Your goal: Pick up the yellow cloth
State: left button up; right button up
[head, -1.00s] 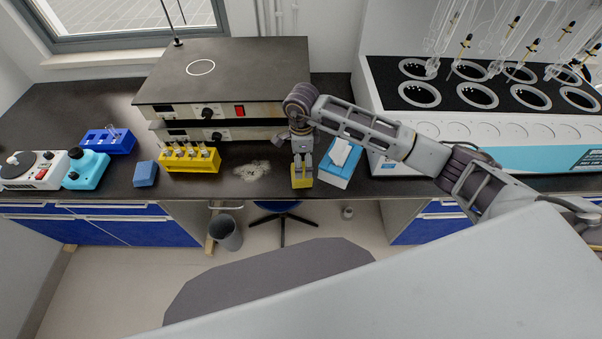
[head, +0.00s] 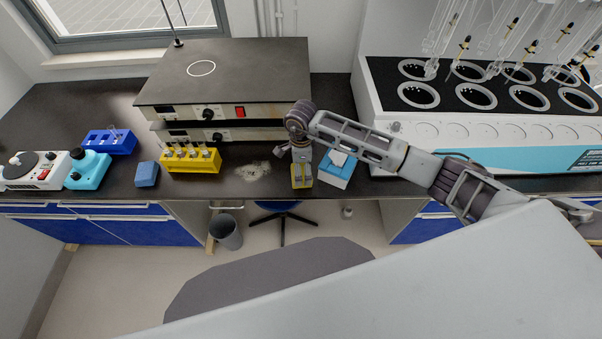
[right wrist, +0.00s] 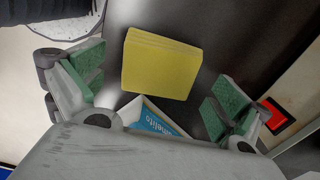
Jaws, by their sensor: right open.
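The yellow cloth (right wrist: 161,64) is a flat, thick rectangle lying on the black bench, seen from above in the right wrist view. In the head view only small yellow parts of the cloth (head: 301,187) show, near the bench's front edge, mostly covered by my right gripper. My right gripper (head: 301,178) points down over it. In the right wrist view the green-padded fingers of this gripper (right wrist: 156,86) are wide apart, one to each side of the cloth and not touching it. My left gripper is not in view.
A blue and white tissue box (head: 335,168) stands just right of the gripper. A pale spill (head: 252,170) and a yellow tube rack (head: 190,160) lie to the left. A hotplate unit (head: 225,80) stands behind. A blue sponge-like block (head: 147,174) sits further left.

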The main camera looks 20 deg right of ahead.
jog(key=shift+f, duration=1.3)
jog(key=c, duration=0.9)
